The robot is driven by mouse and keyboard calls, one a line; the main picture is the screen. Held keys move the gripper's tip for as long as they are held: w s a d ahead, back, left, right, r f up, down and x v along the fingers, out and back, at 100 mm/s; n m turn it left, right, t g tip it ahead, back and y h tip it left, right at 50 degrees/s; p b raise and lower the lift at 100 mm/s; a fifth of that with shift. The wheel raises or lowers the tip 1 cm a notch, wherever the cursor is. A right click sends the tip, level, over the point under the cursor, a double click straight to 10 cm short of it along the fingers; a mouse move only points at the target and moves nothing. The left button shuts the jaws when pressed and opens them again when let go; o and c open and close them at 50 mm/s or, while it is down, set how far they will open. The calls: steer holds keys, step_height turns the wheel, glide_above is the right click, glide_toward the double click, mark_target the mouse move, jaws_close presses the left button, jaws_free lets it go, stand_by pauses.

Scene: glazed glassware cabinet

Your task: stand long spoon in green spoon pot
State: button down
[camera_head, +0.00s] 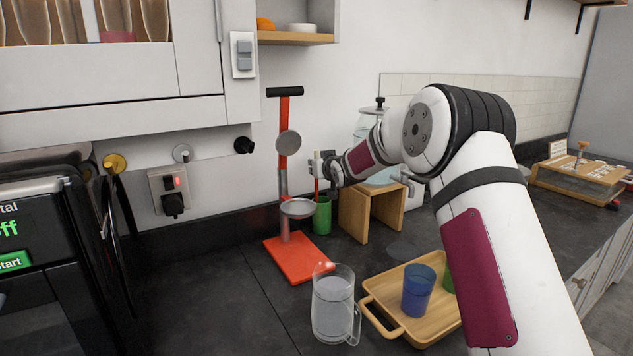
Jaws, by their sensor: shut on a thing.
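The green spoon pot (322,216) stands upright on the dark counter, just right of the red stand. My gripper (318,165) is above the pot and shut on the long spoon (317,187), a thin reddish upright shaft. The spoon's lower part runs down to the pot's mouth. I cannot tell whether its lower end is inside the pot or behind the rim. The fingers are small in view and partly hidden by my wrist.
A red stand (300,258) with metal discs is close left of the pot. A wooden riser (353,213) bearing a glass dispenser is close right. A glass mug (333,308) and a wooden tray (420,328) with a blue cup (418,290) are in front.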

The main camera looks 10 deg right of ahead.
step_height(320, 180, down, 4)
steer(key=shift+r, duration=0.2)
steer(key=c, duration=1.6)
jaws_free()
steer(key=shift+c, duration=0.2)
steer(key=s+d+r+g+h, duration=0.1)
steer(key=s+r, duration=0.3)
steer(key=s, duration=0.7)
steer(key=s+d+r+g+h, duration=0.15)
steer(key=s+r, duration=0.35)
steer(key=s, duration=0.6)
steer(key=s+a+f+m+g, duration=0.1)
steer(key=s+g, duration=0.7)
steer(key=s, duration=3.4)
step_height(320, 180, down, 2)
steer(key=shift+s+a+f+y+p, duration=0.25)
steer(key=shift+a+y+p, duration=0.15)
steer(key=shift+a, duration=0.2)
steer(key=shift+r, duration=0.1)
